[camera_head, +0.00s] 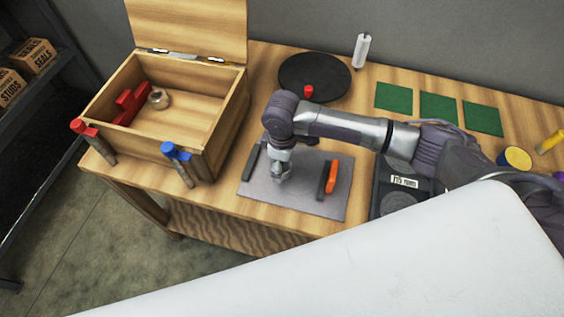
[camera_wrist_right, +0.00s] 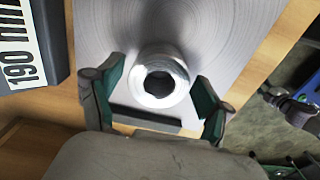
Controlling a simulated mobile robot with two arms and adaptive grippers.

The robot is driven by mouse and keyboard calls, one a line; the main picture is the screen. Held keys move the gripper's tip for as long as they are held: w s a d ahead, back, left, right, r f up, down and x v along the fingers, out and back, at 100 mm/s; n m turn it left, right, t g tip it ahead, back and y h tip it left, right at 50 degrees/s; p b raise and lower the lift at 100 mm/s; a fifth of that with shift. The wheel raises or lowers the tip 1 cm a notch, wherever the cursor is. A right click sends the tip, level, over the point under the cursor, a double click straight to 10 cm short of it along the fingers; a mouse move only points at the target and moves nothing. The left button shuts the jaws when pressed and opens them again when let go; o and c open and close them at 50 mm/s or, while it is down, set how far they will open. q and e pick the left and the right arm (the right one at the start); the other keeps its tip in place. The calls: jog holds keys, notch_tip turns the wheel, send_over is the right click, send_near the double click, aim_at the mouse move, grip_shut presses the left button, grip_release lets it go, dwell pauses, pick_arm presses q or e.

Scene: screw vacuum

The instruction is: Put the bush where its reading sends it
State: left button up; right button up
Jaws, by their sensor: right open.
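The bush (camera_wrist_right: 161,82), a shiny metal ring with a dark hole, stands on the grey metal plate (camera_head: 315,160). My right gripper (camera_wrist_right: 158,103) is open, with one finger on each side of the bush and small gaps visible. In the head view my right gripper (camera_head: 280,176) points down over the plate and hides most of the bush. A dark device (camera_head: 402,196) with a white label sits right of the plate; its label is too small to read surely. In the right wrist view a label (camera_wrist_right: 22,45) shows 190. My left gripper is not clearly visible.
An open wooden box (camera_head: 232,105) at left holds a red block (camera_head: 130,103) and a brownish round piece (camera_head: 158,98). Red (camera_head: 80,128) and blue (camera_head: 170,150) capped tools stand at its front. An orange-and-black piece (camera_head: 332,176) is on the plate. Green mats (camera_head: 438,106) and a black disc (camera_head: 315,72) lie behind.

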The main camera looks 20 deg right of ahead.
notch_tip(320, 180, up, 12)
jog(key=shift+r+b, duration=0.2)
jog(key=shift+b, duration=0.15)
jog(key=shift+f, duration=0.1)
dwell(0.5)
